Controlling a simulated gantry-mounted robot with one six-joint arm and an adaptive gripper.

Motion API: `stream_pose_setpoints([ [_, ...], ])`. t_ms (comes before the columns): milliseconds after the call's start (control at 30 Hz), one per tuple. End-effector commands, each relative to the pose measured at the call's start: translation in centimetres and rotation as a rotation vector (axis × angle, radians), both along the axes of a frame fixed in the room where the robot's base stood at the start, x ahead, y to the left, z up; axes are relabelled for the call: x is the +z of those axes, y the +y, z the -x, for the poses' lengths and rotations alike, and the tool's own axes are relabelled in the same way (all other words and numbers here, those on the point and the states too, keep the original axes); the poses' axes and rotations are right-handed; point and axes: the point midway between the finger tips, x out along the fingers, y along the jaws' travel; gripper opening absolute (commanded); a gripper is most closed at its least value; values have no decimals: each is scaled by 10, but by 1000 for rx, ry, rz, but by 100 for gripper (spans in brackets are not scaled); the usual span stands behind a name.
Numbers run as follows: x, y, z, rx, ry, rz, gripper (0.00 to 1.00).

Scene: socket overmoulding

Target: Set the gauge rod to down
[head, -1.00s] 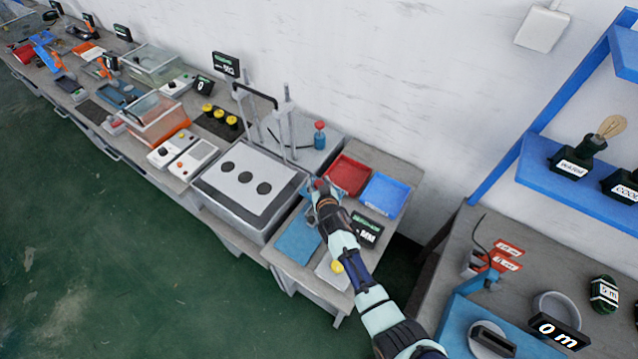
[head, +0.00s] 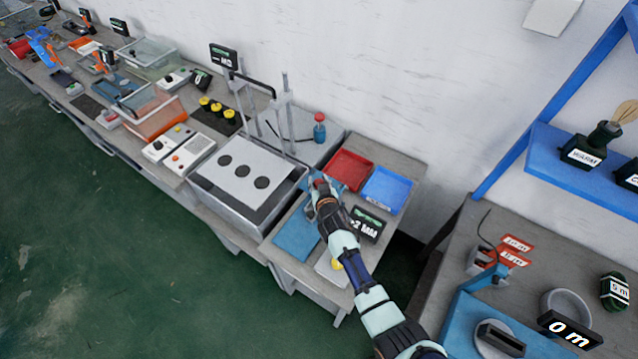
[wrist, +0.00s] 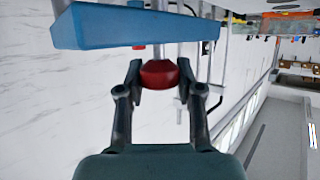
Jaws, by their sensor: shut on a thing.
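My gripper (head: 318,186) is at the gauge on the near end of the bench, beside the red tray. In the wrist view, my gripper (wrist: 160,75) has its two fingers on either side of a red knob (wrist: 159,73), shut on it. The knob sits on the end of a grey gauge rod (wrist: 161,52), which runs into a blue gauge body (wrist: 100,27). In the head view the knob and rod are mostly hidden by my gripper. A black display (head: 367,224) beside the gauge reads about "+2 MM".
A red tray (head: 348,169) and a blue tray (head: 386,190) lie right of my gripper. A blue mat (head: 296,238) lies to its left. A grey mould box (head: 245,175) with dark round spots and a frame of posts stands farther left. A red-topped blue item (head: 319,131) stands behind.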

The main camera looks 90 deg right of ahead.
Motion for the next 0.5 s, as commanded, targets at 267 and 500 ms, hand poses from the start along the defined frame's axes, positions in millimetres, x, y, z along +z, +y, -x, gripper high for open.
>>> stream_pose_setpoints([
  [267,-6,3,1,-2,5,-14,59],
  [500,-5,2,1,-2,4,-10,62],
])
